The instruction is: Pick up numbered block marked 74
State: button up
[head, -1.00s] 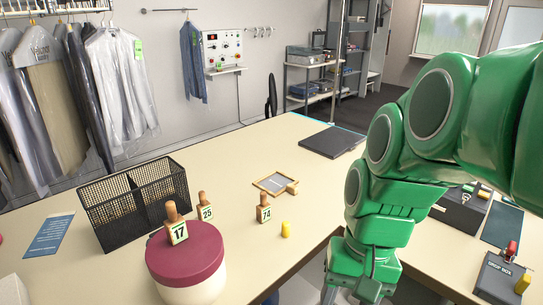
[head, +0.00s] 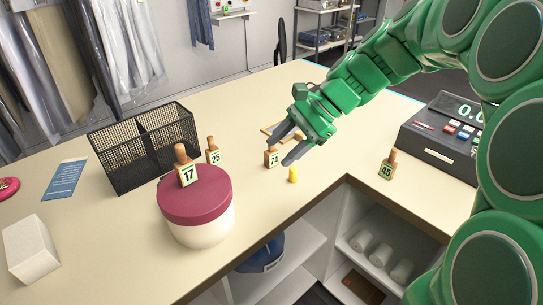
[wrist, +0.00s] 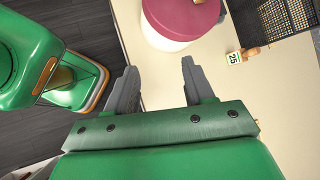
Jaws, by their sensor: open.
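The block marked 74 (head: 273,159) stands on the counter in the head view, with its wooden handle partly covered by my gripper. My gripper (head: 286,146) is open, its two grey fingers spread close by the block's upper part. I cannot tell whether they touch it. In the wrist view my open gripper (wrist: 160,78) shows nothing between its fingers, and the block marked 74 is not visible there.
A yellow piece (head: 293,175) stands just in front of the block. Blocks 25 (head: 213,154), 17 (head: 187,173) on a maroon-lidded jar (head: 197,222), and 45 (head: 387,170) stand around. A black mesh basket (head: 122,164) is left; a wooden frame (head: 268,128) lies behind.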

jog(key=w+m+t+y, duration=0.1)
jog(key=w+m+y, duration=0.25)
jog(key=w, duration=0.75)
jog(key=m+t+y, duration=0.2)
jog(key=m, duration=0.4)
send_over(271, 152)
jog(key=d, duration=0.5)
notch_tip(271, 152, down, 3)
notch_tip(271, 152, down, 12)
jog(key=r, duration=0.1)
jog(key=shift+d+f+x, duration=0.1)
jog(key=shift+f+x, duration=0.15)
jog(key=shift+x, duration=1)
jog(key=shift+d+f+x, duration=0.1)
jog(key=shift+f+x, duration=0.1)
jog(key=shift+x, duration=1.1)
jog(key=shift+d+f+x, duration=0.1)
jog(key=shift+f+x, duration=0.15)
jog(key=shift+x, duration=1)
jog(key=shift+w+h, duration=0.25)
jog(key=shift+c, duration=0.3)
grip_shut()
